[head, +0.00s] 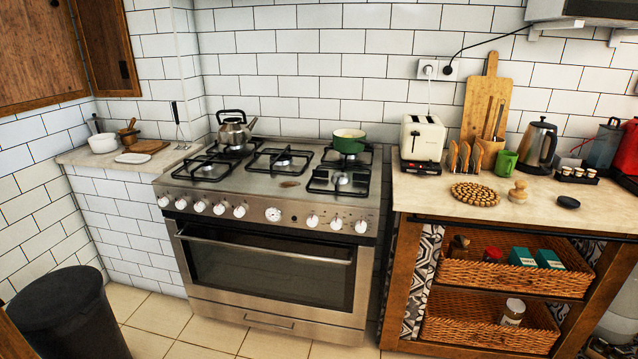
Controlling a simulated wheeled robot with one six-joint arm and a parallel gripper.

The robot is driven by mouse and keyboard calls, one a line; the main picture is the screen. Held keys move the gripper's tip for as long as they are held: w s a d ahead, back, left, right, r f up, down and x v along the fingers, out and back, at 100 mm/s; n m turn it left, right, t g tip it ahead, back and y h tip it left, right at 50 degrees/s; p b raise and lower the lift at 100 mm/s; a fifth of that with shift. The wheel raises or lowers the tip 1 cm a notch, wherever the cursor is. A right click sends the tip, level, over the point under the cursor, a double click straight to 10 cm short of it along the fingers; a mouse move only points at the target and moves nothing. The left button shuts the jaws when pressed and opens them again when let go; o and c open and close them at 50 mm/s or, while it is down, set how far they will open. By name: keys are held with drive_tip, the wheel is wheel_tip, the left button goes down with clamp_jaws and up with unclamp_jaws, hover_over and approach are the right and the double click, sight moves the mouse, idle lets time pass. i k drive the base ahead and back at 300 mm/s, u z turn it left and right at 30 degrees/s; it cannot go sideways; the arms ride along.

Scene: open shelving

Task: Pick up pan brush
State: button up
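A small light-wood object with a round knob on a wider base, which looks like the pan brush (518,192), stands upright on the right countertop (425,190). It is near the front part of the counter, between a round trivet of wooden discs (475,194) on its left and a flat black disc (568,202) on its right. Its bristles are too small to make out. Nothing covers it from this view. My gripper is not in view.
Behind the brush are a green mug (503,162), a kettle (538,146), a utensil holder and a tray of small jars (576,175). A toaster (422,139) stands left. Wicker baskets (480,273) sit below the counter. A dark bin (65,315) stands front left; floor before the stove is clear.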

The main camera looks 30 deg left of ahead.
sight(517, 194)
drive_tip(key=u, duration=0.1)
drive_tip(key=i, duration=2.4)
drive_tip(key=z, duration=0.2)
